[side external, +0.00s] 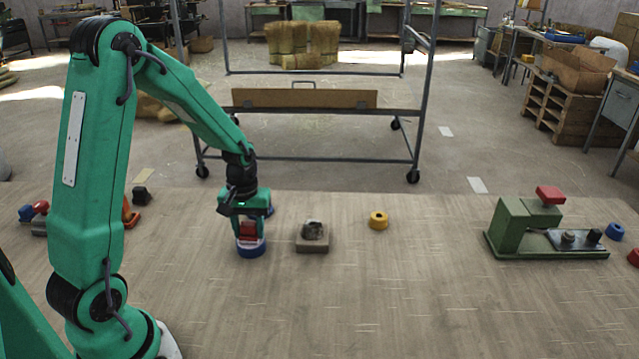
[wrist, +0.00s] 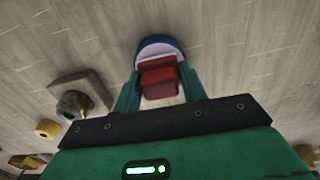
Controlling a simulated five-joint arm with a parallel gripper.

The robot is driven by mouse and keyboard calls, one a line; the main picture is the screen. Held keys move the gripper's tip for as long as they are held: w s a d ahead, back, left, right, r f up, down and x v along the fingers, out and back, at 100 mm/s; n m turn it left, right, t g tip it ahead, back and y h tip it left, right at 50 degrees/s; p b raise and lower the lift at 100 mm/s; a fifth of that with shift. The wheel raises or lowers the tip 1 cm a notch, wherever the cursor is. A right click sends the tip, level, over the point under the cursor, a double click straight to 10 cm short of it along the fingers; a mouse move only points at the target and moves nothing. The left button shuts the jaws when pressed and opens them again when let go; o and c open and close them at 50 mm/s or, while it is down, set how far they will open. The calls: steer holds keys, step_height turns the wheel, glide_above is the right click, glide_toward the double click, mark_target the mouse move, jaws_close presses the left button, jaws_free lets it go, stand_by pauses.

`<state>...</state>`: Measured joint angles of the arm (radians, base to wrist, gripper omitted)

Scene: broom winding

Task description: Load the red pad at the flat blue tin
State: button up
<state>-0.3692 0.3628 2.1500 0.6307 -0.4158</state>
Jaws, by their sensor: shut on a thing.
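My gripper (side external: 249,228) points down at the left of the table in the side external view, shut on the red pad (side external: 248,232). The flat blue tin (side external: 251,251) sits on the table right under the pad. In the wrist view the red pad (wrist: 158,80) is between my two green fingers, and the blue rim of the tin (wrist: 160,40) shows behind it with a pale inside. The pad's lower end overlaps the tin's opening. I cannot tell whether it touches the inside of the tin, and the fingers and pad hide part of it.
A block with a dark grey lump (side external: 313,236) stands close to the right of the tin. A yellow ring-shaped tin (side external: 378,220) is farther right. A green machine with a red top (side external: 535,228) stands at the right. The front middle of the table is clear.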

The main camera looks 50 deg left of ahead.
mark_target(249, 224)
steer(key=shift+r, duration=3.25)
steer(key=shift+w+d+r, duration=0.1)
steer(key=w+d+r+m, duration=0.2)
steer(key=d+r+m, duration=0.2)
steer(key=d, duration=0.2)
steer(key=w+d+r+m, duration=0.3)
steer(key=d+r+m, duration=0.2)
steer(key=d, duration=0.2)
steer(key=shift+w+d, duration=0.15)
steer(key=shift+w, duration=0.15)
